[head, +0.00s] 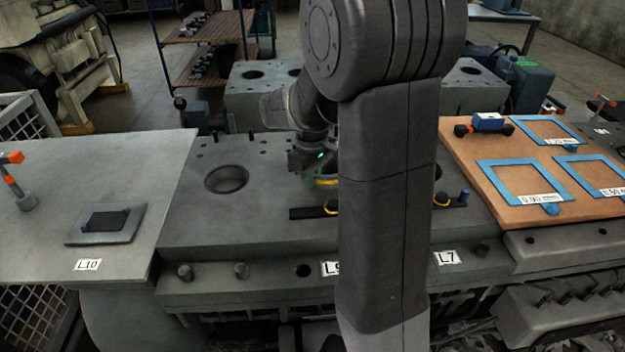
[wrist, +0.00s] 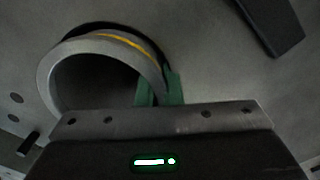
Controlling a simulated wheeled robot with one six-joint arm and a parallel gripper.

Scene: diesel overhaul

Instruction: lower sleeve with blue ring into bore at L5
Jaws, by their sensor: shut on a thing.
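A grey sleeve with a yellow band shows in the wrist view (wrist: 62,58) at upper left, its round mouth towards the camera. In the head view the sleeve (head: 327,183) is partly hidden by my arm. I see no blue ring on it. My gripper (wrist: 160,90) is shut on the sleeve's wall with green jaw pads; it shows beside my arm in the head view (head: 314,170). The sleeve is at the engine block's top face (head: 270,228). A dark crescent lies behind it; I cannot tell whether it is inside a bore. No L5 label is readable.
An open bore (head: 227,179) lies left of the sleeve. A dark bar (head: 300,213) with yellow clips lies in front. Labels L10 (head: 87,265) and L7 (head: 447,257) are readable. A wooden board (head: 475,160) with blue frames stands right, a grey table (head: 50,240) left.

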